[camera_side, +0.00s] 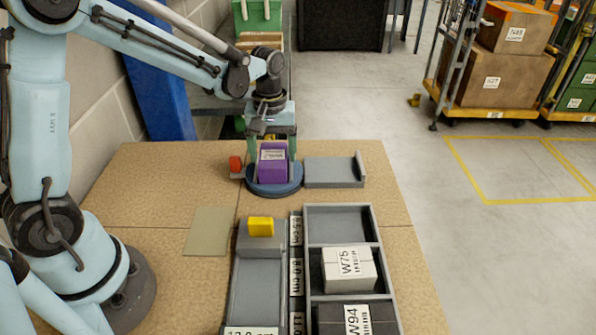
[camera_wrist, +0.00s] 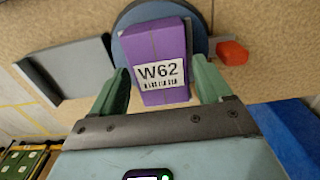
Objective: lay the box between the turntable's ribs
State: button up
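The purple box (camera_side: 273,166), labelled W62 in the wrist view (camera_wrist: 157,48), sits on the round blue turntable (camera_side: 274,190). The turntable also shows behind the box in the wrist view (camera_wrist: 201,38). The box looks slightly tilted to my gripper's axis there. My gripper (camera_side: 273,150) is over the turntable, its two green fingers on either side of the box. In the wrist view my gripper (camera_wrist: 160,82) is open, with a gap between the box and the right finger.
A red block (camera_side: 235,164) is just left of the turntable, and a grey plate with a raised end (camera_side: 334,171) right of it. In front stand a grey stepped fixture with a yellow block (camera_side: 260,227) and a divided tray (camera_side: 340,211) holding box W75 (camera_side: 348,269) and box W94 (camera_side: 357,320).

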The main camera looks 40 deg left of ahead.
jog(key=shift+o, duration=1.1)
jog(key=shift+r, duration=0.1)
notch_tip(320, 180, up, 12)
jog(key=s+d+f+m+t, duration=0.2)
jog(key=s+f+m+t, duration=0.1)
jog(key=s+m+t, duration=0.4)
jog(key=s+m, duration=0.2)
jog(key=s, duration=0.2)
jog(key=shift+d+f, duration=0.15)
jog(key=shift+d, duration=0.05)
